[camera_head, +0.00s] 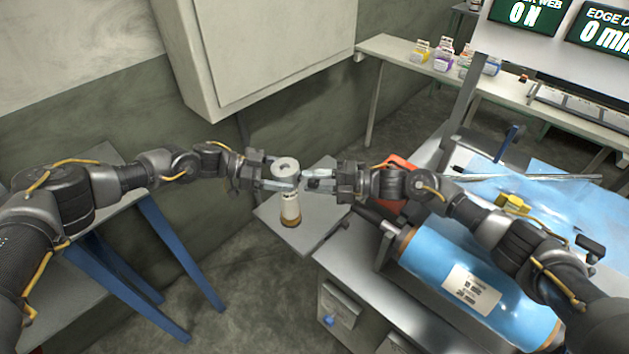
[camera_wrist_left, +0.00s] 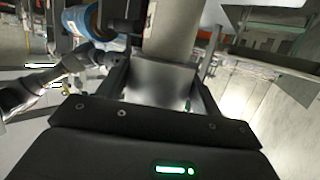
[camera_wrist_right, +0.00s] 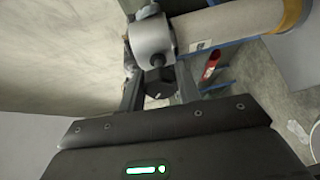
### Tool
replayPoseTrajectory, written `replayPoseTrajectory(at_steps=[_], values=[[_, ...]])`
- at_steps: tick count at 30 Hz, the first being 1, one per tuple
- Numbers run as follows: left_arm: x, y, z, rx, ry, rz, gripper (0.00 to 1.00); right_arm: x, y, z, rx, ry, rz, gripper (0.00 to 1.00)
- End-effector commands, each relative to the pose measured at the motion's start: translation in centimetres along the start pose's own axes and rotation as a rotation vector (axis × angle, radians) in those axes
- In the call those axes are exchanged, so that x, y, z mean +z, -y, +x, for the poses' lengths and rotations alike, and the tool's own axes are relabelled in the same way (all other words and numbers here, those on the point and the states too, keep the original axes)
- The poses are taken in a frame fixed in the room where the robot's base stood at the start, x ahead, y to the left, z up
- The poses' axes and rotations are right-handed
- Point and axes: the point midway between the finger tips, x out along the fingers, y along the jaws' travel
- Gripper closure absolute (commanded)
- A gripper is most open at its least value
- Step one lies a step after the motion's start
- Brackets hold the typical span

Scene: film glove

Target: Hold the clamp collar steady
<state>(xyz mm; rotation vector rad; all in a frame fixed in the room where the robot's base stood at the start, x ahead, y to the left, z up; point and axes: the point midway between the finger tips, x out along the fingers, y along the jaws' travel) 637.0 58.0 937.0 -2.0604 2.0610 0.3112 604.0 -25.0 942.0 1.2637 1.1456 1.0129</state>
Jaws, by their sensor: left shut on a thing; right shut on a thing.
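The clamp collar (camera_head: 286,164) is a silver ring at the top of an upright pale tube (camera_head: 290,205) with a brown lower end. My left gripper (camera_head: 282,183) is shut on the collar from the left. In the left wrist view a pale cylinder (camera_wrist_left: 172,30) stands between its fingertips; exact contact is hard to see. My right gripper (camera_head: 318,177) comes from the right, shut on a black knob (camera_wrist_right: 158,82) that sticks out of the silver collar (camera_wrist_right: 150,38), seen in the right wrist view. The collar's far side is hidden.
The tube stands over a small grey shelf (camera_head: 270,210). A blue film roll (camera_head: 440,262) and bench lie at right, under my right arm. A pale cabinet (camera_head: 265,50) is behind. A blue-legged table (camera_head: 50,320) stands at left. Open floor lies between.

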Motion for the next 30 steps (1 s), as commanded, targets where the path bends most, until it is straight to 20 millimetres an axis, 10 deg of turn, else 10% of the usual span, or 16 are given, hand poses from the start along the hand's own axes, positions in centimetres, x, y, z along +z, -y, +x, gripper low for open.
replayPoseTrajectory(at_steps=[17, 18, 22, 30], values=[[-0.11, 0.0, -0.01, 0.001, -0.002, 0.001, 0.48, 0.19, -0.03, -0.14, 0.009, 0.005, 0.029, 0.9], [-0.11, 0.0, -0.01, 0.001, -0.002, 0.001, 0.48, 0.19, -0.03, -0.14, 0.009, 0.005, 0.029, 0.64], [-0.12, 0.01, -0.01, 0.001, -0.002, 0.002, 0.48, 0.14, -0.04, -0.11, 0.009, 0.003, 0.029, 0.47], [-0.16, 0.03, 0.0, 0.0, -0.002, 0.002, 0.48, 0.06, -0.03, -0.08, 0.009, 0.001, 0.029, 0.45]])
